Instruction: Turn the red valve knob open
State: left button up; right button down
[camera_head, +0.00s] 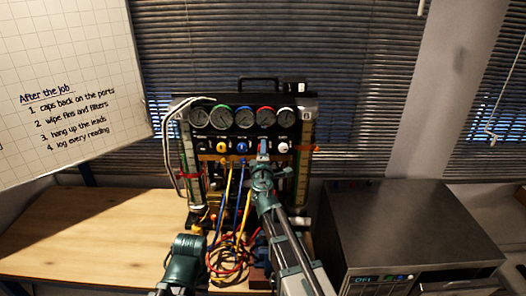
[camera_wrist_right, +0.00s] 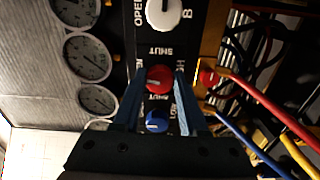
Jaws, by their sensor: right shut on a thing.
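The red valve knob (camera_wrist_right: 158,79) sits on the black gauge panel (camera_wrist_right: 148,43), between a white knob and a blue knob. My right gripper (camera_wrist_right: 160,76) has one blue finger on each side of the red knob and is shut on it. In the head view my right gripper (camera_head: 263,150) reaches the panel below the red-rimmed gauge (camera_head: 266,117) and hides the red knob there. I cannot make out the knob's pointer clearly. Part of my left arm shows at the lower left of the rig, but its fingers do not show.
A blue knob (camera_wrist_right: 157,121) and a white knob (camera_wrist_right: 165,12) flank the red one closely. Red, blue and yellow hoses (camera_head: 240,205) hang below the panel. A grey metal box (camera_head: 410,225) stands at the right. The wooden bench (camera_head: 85,235) at the left is clear.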

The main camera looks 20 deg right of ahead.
jog(key=shift+n, duration=1)
jog(key=shift+c, duration=2.2)
grip_release()
